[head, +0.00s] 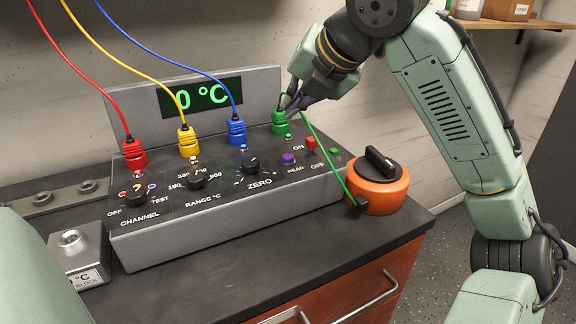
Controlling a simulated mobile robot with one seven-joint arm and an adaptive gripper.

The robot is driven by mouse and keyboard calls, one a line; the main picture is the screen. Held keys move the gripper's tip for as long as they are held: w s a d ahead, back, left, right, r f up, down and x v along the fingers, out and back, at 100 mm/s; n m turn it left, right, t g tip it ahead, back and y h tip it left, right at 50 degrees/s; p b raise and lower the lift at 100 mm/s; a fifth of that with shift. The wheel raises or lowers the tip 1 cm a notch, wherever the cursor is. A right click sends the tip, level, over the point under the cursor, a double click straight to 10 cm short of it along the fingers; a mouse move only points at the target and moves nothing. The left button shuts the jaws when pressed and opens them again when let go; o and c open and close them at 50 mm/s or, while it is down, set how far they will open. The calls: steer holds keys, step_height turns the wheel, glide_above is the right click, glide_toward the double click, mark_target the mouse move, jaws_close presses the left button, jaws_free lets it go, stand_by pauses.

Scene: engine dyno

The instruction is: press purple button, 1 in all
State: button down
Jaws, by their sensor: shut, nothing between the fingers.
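The purple button (288,158) is a small round cap on the sloped panel of the grey instrument (225,230), just above the word READ. It stands clear of the panel with nothing touching it. My gripper (287,106) is shut and empty, above and behind the button near the green plug (281,122). I cannot tell whether the fingertips touch that plug.
Red (134,153), yellow (188,141) and blue (236,131) plugs with cables stand along the panel. Three black knobs sit in front. A green lead runs past the button to a black clip by the orange round device (377,186). A metal block (79,258) lies at left.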

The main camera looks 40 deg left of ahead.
steer(key=b, duration=0.4)
glide_above(292, 155)
step_height(292, 155, down, 4)
steer(key=shift+d+f, duration=0.1)
steer(key=shift+f, duration=0.95)
steer(key=shift+f, duration=0.15)
steer(key=shift+f, duration=0.25)
steer(key=shift+f, duration=0.5)
stand_by(0.7)
steer(key=shift+r, duration=0.1)
steer(key=shift+r+p, duration=0.8)
steer(key=shift+r, duration=0.05)
